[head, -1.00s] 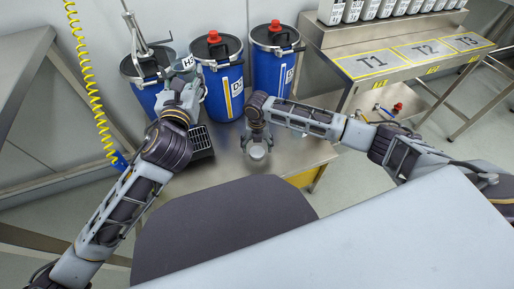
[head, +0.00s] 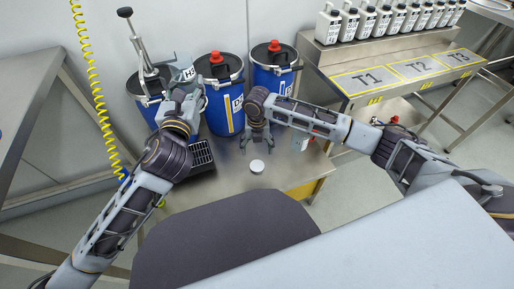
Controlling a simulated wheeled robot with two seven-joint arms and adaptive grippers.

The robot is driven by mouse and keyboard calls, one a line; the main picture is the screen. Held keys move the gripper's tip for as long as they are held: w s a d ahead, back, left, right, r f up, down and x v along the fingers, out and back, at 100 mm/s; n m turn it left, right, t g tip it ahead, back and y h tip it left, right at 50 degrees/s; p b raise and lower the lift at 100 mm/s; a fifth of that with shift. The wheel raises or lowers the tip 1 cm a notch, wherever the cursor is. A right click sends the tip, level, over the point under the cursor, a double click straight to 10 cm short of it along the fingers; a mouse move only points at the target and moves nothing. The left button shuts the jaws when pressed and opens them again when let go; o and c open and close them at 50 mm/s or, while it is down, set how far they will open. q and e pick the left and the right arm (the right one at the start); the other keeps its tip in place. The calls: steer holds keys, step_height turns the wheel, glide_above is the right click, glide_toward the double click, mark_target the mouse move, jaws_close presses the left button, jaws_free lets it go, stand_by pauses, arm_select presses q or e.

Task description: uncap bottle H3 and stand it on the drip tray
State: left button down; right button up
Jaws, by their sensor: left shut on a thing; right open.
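Bottle H3 (head: 184,72) is a grey-blue container with its label showing, in front of the left drum. My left gripper (head: 184,97) is shut on it and holds it up; the fingers are partly hidden by my wrist. The drip tray (head: 201,157) is a black grated box on the steel bench, below and nearer than the bottle, partly covered by my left arm. A round white cap (head: 257,166) lies on the bench. My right gripper (head: 257,143) is open and empty, pointing down just behind the cap and apart from it. The bottle's mouth cannot be made out.
Blue drums with red caps (head: 222,95) (head: 275,70) stand behind the grippers. The left drum (head: 146,88) carries a hand pump (head: 139,42). A yellow coiled hose (head: 95,90) hangs at left. A shelf (head: 400,75) marked T1, T2, T3 holds several white bottles.

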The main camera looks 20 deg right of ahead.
mark_target(182, 85)
arm_select(q)
steer(key=shift+r, duration=0.2)
stand_by(0.4)
steer(key=shift+r+p, duration=1.25)
steer(key=shift+p, duration=0.95)
steer(key=shift+r, duration=0.1)
